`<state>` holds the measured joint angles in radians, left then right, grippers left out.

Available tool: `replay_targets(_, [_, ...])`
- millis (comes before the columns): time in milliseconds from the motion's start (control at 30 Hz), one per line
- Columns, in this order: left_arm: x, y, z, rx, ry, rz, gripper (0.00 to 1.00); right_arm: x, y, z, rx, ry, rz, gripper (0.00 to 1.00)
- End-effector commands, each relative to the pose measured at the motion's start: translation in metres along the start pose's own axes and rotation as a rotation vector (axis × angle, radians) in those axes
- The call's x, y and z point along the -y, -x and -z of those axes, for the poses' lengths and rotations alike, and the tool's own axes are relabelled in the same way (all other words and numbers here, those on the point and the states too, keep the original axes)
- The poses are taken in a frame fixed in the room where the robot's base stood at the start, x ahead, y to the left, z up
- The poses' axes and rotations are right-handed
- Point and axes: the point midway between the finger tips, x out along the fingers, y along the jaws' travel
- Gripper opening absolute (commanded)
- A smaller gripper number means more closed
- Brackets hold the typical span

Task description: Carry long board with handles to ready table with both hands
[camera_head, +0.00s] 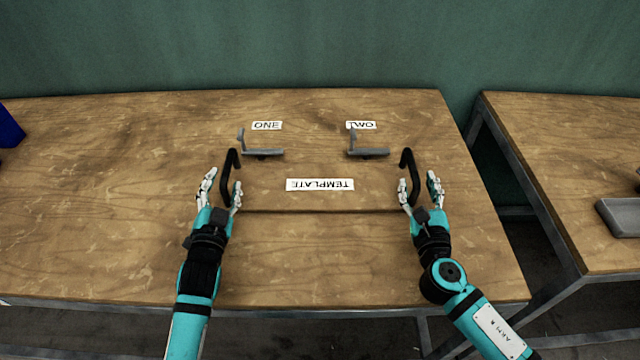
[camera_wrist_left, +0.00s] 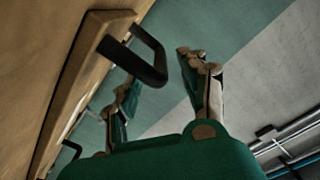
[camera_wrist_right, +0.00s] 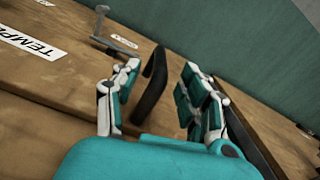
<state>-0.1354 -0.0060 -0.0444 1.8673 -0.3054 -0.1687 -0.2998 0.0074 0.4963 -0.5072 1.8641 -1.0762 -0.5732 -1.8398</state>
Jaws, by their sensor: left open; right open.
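A long wooden board (camera_head: 320,200) lies on the wooden table (camera_head: 330,260); its colour blends with the tabletop, so most edges are hard to see. It bears a TEMPLATE label (camera_head: 320,184). A black bent handle (camera_head: 228,180) stands on its left side and another black handle (camera_head: 408,178) on its right. My left gripper (camera_head: 222,188) is open, its fingers on either side of the left handle, which also shows in the left wrist view (camera_wrist_left: 150,66). My right gripper (camera_head: 419,188) is open around the right handle, seen between its fingers in the right wrist view (camera_wrist_right: 152,88).
A second table (camera_head: 570,140) with a grey tray (camera_head: 622,217) stands at right, across a gap. A blue object (camera_head: 9,130) is at the far left.

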Motion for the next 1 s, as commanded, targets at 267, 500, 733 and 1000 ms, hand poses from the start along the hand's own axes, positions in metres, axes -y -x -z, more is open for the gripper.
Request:
replay_targets(267, [0.0, -0.048, 0.0, 0.0, 0.0, 0.001, 0.44, 0.0, -0.048, -0.001, 0.002, 0.0, 0.0, 0.44])
replay_targets(500, [0.0, -0.063, 0.0, 0.001, 0.001, 0.0, 0.44, 0.0, -0.063, 0.0, 0.0, 0.0, 0.0, 0.44])
replay_targets(733, [0.0, -0.064, 0.0, 0.0, 0.001, 0.0, 0.44, 0.0, -0.064, 0.0, 0.0, 0.0, -0.001, 0.44])
replay_targets(1000, [0.0, -0.064, 0.0, 0.0, 0.001, 0.0, 0.16, 0.0, -0.064, 0.0, 0.0, 0.0, -0.001, 0.16])
